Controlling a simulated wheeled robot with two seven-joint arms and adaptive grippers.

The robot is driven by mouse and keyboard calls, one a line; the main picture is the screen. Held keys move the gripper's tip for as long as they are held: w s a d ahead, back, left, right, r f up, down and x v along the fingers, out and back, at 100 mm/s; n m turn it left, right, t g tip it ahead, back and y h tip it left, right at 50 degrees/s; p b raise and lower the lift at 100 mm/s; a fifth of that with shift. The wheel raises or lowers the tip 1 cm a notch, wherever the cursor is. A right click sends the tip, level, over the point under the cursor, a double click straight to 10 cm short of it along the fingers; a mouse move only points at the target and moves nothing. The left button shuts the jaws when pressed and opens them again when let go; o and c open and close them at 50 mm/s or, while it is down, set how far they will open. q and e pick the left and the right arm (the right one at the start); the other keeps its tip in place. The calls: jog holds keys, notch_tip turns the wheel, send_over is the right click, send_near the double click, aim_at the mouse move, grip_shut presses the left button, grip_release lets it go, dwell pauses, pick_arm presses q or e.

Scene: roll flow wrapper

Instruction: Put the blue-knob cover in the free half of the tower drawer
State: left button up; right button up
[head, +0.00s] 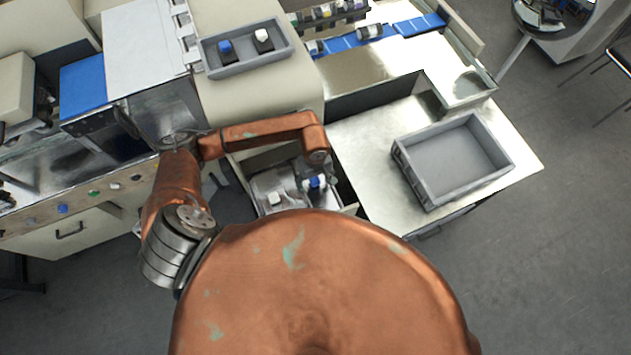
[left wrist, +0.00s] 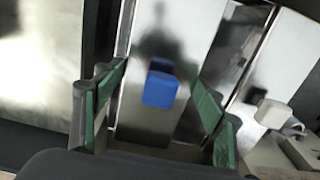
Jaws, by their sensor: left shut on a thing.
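The blue-knob cover (head: 316,182) is in the right half of the open tower drawer (head: 350,209), with shiny metal around its blue knob. In the left wrist view the blue knob (left wrist: 160,90) lies between my two green-padded fingers. My left gripper (head: 317,168) reaches down over the cover and is shut on it; the exact contact is hard to see. A second cover with a white knob (head: 274,199) fills the left half of the drawer; its knob also shows in the left wrist view (left wrist: 272,113). My right gripper is out of view.
A grey tray (head: 247,68) with a blue-topped and a white-topped piece sits on the machine above the drawer. An empty grey bin (head: 452,160) stands on the metal table at right. The drawer walls closely surround my left gripper.

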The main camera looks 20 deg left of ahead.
pick_arm(q)
jog(key=shift+f, duration=0.2)
jog(key=o, duration=2.1)
jog(key=shift+o, duration=0.2)
notch_tip(320, 180, up, 12)
jog(key=shift+r, duration=0.1)
